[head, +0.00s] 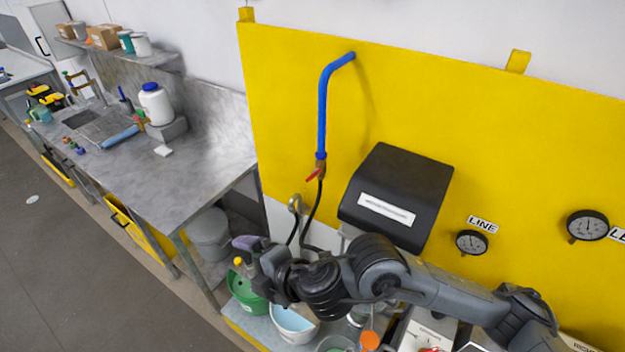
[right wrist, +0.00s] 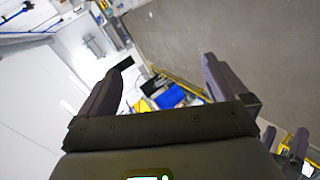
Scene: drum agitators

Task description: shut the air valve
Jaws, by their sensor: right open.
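The air valve (head: 320,165) is a small brass fitting with a red lever at the bottom end of a blue pipe (head: 323,100) on the yellow panel. The red lever (head: 312,175) sticks out down and to the left. A dark hose runs down from the valve. My right gripper (head: 246,251) is below and to the left of the valve, apart from it. In the right wrist view its two fingers (right wrist: 166,75) are spread with nothing held between them. The valve does not show in the right wrist view.
A black box with a white label (head: 387,210) juts from the panel right of the valve. A green bucket (head: 246,295) and a pale bucket (head: 293,324) stand below my right arm. A metal bench (head: 190,180) is at the left. Gauges (head: 471,242) are at the right.

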